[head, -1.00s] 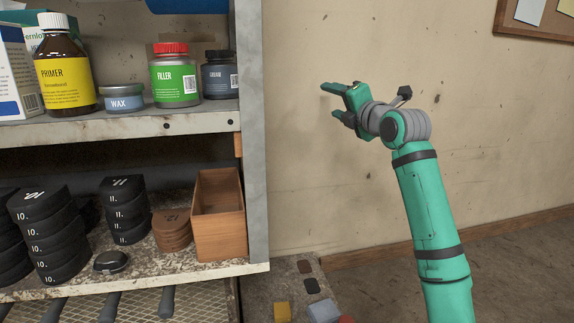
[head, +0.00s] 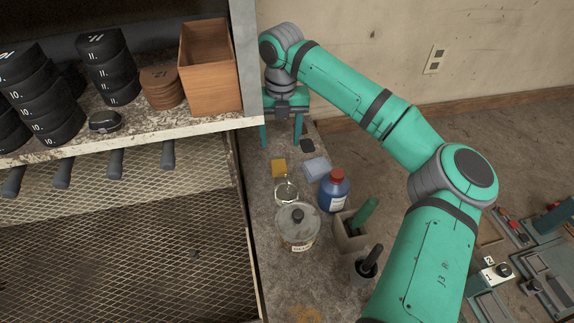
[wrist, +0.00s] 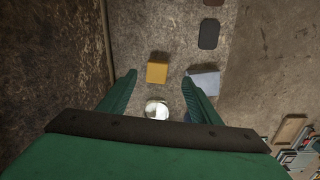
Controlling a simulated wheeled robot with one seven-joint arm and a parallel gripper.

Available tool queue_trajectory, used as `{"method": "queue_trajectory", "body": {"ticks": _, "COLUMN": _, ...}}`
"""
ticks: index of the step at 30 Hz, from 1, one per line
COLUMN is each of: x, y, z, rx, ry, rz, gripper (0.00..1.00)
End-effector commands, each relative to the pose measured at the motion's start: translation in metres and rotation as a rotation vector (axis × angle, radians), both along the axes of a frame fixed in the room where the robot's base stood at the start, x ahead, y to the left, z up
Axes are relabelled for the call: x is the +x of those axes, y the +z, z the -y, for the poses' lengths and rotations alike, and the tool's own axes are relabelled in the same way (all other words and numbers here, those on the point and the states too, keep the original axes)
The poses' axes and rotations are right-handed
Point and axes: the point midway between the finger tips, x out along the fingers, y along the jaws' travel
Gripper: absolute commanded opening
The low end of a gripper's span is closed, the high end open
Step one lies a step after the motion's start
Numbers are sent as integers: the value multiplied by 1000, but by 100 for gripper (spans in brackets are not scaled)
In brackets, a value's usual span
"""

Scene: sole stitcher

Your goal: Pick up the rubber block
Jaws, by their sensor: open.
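A small amber-yellow block (head: 279,168), which looks like the rubber block, lies on the narrow grey bench. In the wrist view the yellow block (wrist: 157,72) shows in the gap between the fingertips, below them. A pale blue-grey block (head: 316,168) lies just right of it; it also shows in the wrist view (wrist: 205,83), beyond the right finger. My gripper (head: 281,145) points down, open and empty, above the bench's far part. In the wrist view its fingers (wrist: 159,80) are spread, with nothing between them. Neither block is touched, as far as I can see.
A clear glass (head: 287,190), a lidded jar (head: 298,238), a blue bottle with a red cap (head: 335,190) and tool holders (head: 352,232) stand nearer on the bench. Dark pads (wrist: 209,33) lie beyond. The shelf unit (head: 245,70) rises close on the left.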

Motion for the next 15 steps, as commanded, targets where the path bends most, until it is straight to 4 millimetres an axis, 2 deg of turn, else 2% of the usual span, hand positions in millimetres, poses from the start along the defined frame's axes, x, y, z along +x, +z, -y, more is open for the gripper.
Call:
{"method": "queue_trajectory", "body": {"ticks": 4, "x": -10, "y": -11, "z": -6, "rx": -27, "ry": 29, "rz": -37, "gripper": 58}}
{"method": "queue_trajectory", "body": {"ticks": 15, "x": -13, "y": -50, "z": -7, "rx": -28, "ry": 27, "rz": -35, "gripper": 58}}
